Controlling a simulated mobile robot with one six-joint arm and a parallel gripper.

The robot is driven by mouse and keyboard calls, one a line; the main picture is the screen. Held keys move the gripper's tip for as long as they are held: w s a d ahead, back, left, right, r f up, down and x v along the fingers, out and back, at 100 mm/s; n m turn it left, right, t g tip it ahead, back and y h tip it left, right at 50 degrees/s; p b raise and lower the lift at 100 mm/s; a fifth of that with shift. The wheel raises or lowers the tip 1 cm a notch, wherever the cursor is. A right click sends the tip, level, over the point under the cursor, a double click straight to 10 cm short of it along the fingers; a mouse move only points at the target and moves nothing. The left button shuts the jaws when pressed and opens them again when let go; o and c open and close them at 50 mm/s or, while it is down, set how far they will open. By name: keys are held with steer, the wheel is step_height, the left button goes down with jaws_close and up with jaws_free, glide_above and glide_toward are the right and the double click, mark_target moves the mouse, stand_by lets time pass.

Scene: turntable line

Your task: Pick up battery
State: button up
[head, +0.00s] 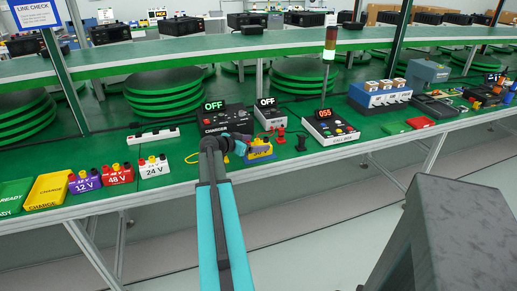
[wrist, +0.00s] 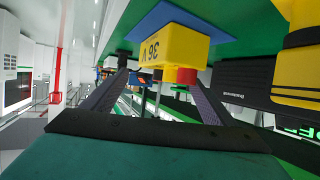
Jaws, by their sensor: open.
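A yellow battery marked 36 V (wrist: 168,48) shows upside down in the wrist view, with a red cap at its right. It sits against a blue pad (wrist: 165,18). In the head view the yellow battery (head: 259,150) is on the bench just right of my gripper (head: 240,148). In the wrist view my gripper (wrist: 160,80) is open, one dark finger on each side of the battery's lower part in the picture. I cannot tell whether the fingers touch it. The battery's far side is hidden.
A black charger (head: 226,120) reading OFF stands behind the battery. A call box (head: 330,128) stands to the right. White 24 V (head: 154,167), red 48 V (head: 118,175) and purple 12 V (head: 84,182) batteries stand left, beside a yellow CHARGE tray (head: 48,188).

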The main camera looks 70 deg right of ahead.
mark_target(264, 142)
steer(key=shift+p+x, duration=0.3)
steer(key=shift+x, duration=1.3)
steer(key=shift+a, duration=0.1)
steer(key=c, duration=1.8)
steer(key=shift+r, duration=0.1)
steer(key=shift+r, duration=0.15)
steer(key=shift+c, duration=0.8)
steer(key=shift+r+b, duration=0.45)
steer(key=shift+r, duration=0.85)
steer(key=shift+a+r, duration=0.15)
steer(key=shift+r, duration=0.1)
steer(key=s+a+r+b, duration=0.1)
steer(key=s+a+b, duration=0.2)
steer(key=a, duration=1.2)
steer(key=shift+s+r, duration=0.15)
steer(key=shift+r, duration=0.1)
